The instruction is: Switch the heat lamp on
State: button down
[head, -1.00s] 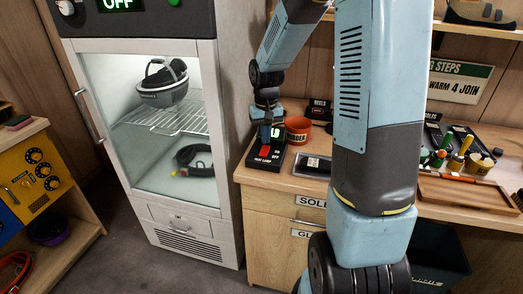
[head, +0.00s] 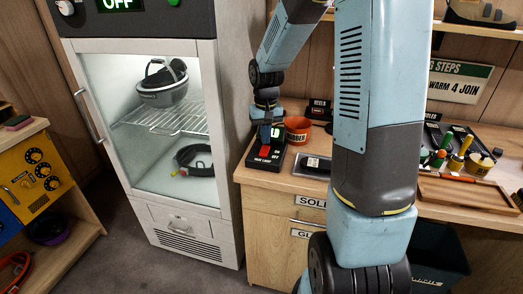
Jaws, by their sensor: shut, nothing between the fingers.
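The heat lamp switch box (head: 263,160) is black and sits on the left end of the wooden bench. Its front carries small white lettering that seems to read HEAT LAMP. A red switch part (head: 267,137) shows on its top, and green-lit characters show beside it, partly covered. My gripper (head: 266,127) points down right at the box, shut with nothing between its fingers. It hides part of the switch and display, so I cannot tell the switch position or whether the fingers touch it. The lamp itself is not identifiable in this view.
A glass-front cabinet (head: 213,160) stands left of the bench, with a lit OFF display (head: 118,4) on top. An orange tub (head: 298,129) stands close right of the switch box. A wooden tray (head: 460,193) and tools lie farther right. My arm blocks the bench's middle.

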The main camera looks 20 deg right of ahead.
aim_at(266, 147)
jog(key=shift+f, duration=0.9)
dwell(0.7)
jog(key=shift+r, duration=3.5)
jog(key=s+r+t, duration=0.2)
jog(key=s+r, duration=0.3)
jog(key=s, duration=0.3)
jog(key=s+r+t, duration=0.1)
jog(key=s+r, duration=0.4)
jog(key=s, duration=0.3)
jog(key=s+a+r+t, duration=0.1)
jog(key=s+r+t, duration=0.1)
jog(key=s+r, duration=0.3)
jog(key=s, duration=0.4)
jog(key=shift+n+t, duration=0.3)
jog(key=shift+n, duration=0.1)
